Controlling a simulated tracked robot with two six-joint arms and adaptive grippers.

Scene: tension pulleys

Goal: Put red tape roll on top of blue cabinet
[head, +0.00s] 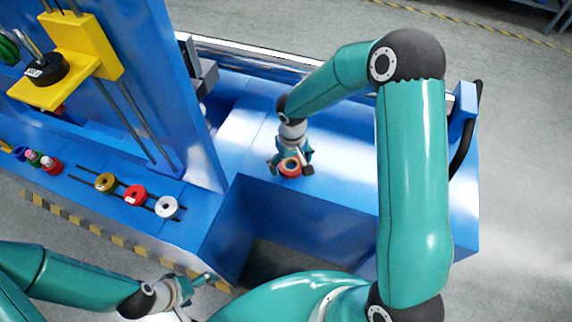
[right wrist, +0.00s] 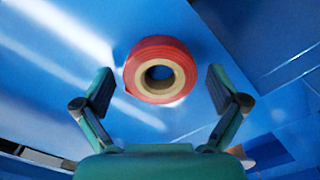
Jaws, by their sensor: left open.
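The red tape roll (head: 290,167) lies flat on the top of the blue cabinet (head: 345,195), near its front edge. It has a tan core and shows in the right wrist view (right wrist: 160,48). My right gripper (head: 291,164) is over the roll. In the right wrist view the fingers of my right gripper (right wrist: 160,90) are spread on either side of the roll, with a gap on both sides, and nothing is between them but the roll. My left gripper (head: 198,290) is open and empty at the bottom left, away from the cabinet.
A blue machine panel (head: 150,75) with a yellow bracket (head: 80,50) stands at the left. Several coloured rollers, including a red one (head: 135,194), sit on its lower ledge. The cabinet top right of the roll is clear. A dark recess (head: 290,258) opens below the front edge.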

